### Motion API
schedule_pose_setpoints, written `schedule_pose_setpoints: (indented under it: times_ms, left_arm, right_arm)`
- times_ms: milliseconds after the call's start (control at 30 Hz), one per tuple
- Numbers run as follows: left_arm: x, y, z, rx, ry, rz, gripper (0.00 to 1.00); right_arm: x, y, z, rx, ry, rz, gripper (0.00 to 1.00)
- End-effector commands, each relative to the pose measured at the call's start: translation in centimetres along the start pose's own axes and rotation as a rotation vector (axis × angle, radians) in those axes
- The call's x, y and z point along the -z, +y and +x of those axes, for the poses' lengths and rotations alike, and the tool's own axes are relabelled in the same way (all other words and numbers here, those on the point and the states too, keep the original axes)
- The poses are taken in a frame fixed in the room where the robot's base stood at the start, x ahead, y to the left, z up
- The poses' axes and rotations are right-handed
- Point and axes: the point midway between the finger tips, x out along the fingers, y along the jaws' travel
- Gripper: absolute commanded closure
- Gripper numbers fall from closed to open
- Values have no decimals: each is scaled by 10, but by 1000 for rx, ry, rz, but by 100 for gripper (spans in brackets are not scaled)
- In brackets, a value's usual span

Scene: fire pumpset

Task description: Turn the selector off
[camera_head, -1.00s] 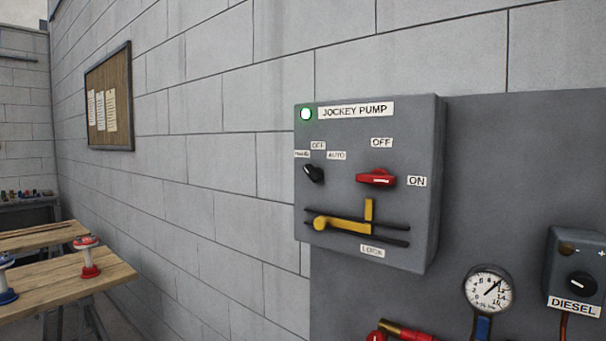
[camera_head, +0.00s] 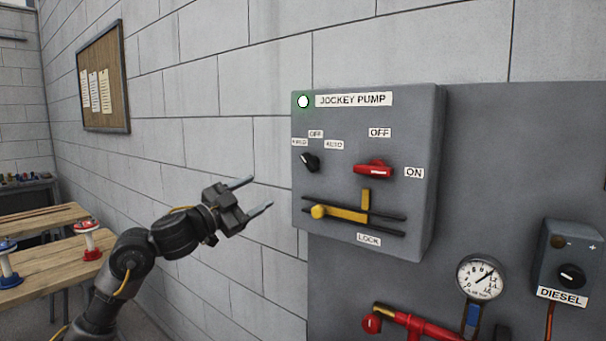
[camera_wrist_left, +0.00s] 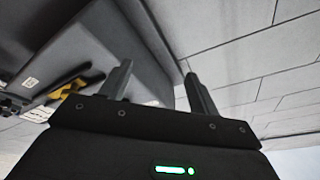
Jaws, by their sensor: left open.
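The black selector knob (camera_head: 309,162) sits at the upper left of the grey jockey pump box (camera_head: 420,225), below labels HAND, OFF and AUTO. Its exact pointing is hard to tell; it looks tilted toward the upper left. A red handle (camera_head: 374,170) lies crosswise between the OFF and ON labels. The yellow lock slide (camera_head: 340,213) is below. My left gripper (camera_head: 256,196) is open and empty, left of the box and apart from it. In the left wrist view its two fingers (camera_wrist_left: 158,85) stand apart, with the box's side behind them. My right gripper is not seen.
A lamp (camera_head: 303,101) glows at the box's top left. A gauge (camera_head: 481,277), a red valve lever (camera_head: 405,322) and a diesel box (camera_head: 568,268) are at the lower right. A wooden table (camera_head: 45,270) stands at the left.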

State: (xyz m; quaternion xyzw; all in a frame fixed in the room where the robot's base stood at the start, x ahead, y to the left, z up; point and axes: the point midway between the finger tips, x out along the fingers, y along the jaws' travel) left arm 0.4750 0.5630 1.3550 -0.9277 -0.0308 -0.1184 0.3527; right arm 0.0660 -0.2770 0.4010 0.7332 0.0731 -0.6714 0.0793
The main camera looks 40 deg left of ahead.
Motion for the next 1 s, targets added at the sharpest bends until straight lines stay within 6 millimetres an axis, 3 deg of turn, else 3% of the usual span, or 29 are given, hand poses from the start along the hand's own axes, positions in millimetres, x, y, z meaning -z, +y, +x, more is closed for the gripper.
schedule_pose_setpoints:
  times_ms: [33,100,167,333,600,767,1000]
  left_arm:
    - [50,-6,-9,-1,63,85,38]
    - [95,0,-24,-13,119,151,38]
    - [110,15,-34,-38,128,130,38]
    - [122,36,-47,-74,123,73,38]
    - [125,40,-47,-80,122,58,38]
    - [128,40,-32,-83,122,58,38]
    - [132,43,5,-83,119,59,38]
  right_arm:
    - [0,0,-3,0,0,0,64]
    - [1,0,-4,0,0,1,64]
    - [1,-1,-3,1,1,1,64]
    - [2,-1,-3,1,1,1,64]
    - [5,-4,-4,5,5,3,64]
    - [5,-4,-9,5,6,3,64]
    - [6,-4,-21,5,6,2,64]
